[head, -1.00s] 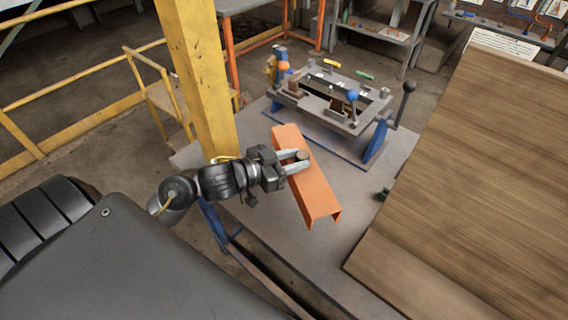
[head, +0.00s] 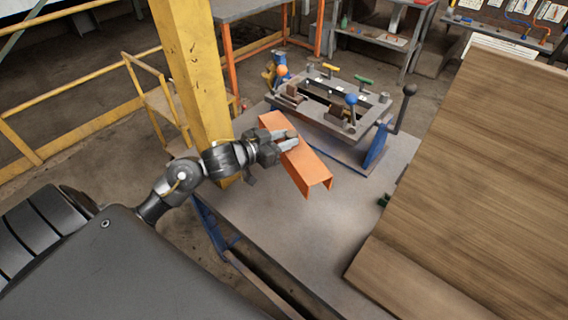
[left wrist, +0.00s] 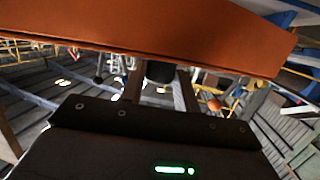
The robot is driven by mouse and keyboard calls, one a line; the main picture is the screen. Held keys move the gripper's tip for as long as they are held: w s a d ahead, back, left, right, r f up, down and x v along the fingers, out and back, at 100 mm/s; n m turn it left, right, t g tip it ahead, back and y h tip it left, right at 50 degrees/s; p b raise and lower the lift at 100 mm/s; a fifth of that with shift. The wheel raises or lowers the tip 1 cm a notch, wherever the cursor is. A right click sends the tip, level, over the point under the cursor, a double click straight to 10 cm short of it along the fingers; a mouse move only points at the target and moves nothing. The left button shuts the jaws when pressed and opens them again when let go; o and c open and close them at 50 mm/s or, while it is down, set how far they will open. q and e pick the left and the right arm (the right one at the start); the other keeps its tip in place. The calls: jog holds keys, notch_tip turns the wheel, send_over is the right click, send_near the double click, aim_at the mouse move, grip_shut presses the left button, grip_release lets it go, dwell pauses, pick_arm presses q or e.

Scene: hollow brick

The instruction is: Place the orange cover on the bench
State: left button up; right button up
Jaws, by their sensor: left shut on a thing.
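The orange cover (head: 305,168) is a long channel-shaped piece, seen in the head view over the grey bench (head: 290,235). My left gripper (head: 288,139) is shut on it near its upper middle, holding a knob or stub on its top. I cannot tell whether the cover touches the bench or is just above it. In the left wrist view the cover (left wrist: 150,28) spans the top of the picture, close beyond the gripper, and hides what is behind it. My right gripper is not in view.
A yellow post (head: 190,75) rises close to my left arm. A brown wooden panel (head: 480,170) covers the right side. The bench front is clear.

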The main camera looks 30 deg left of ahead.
pick_arm(q)
jog(key=shift+f, duration=4.2)
jog(key=o, duration=1.1)
jog(key=shift+f, duration=0.1)
jog(key=shift+b+v, duration=0.8)
jog(key=shift+v, duration=5.2)
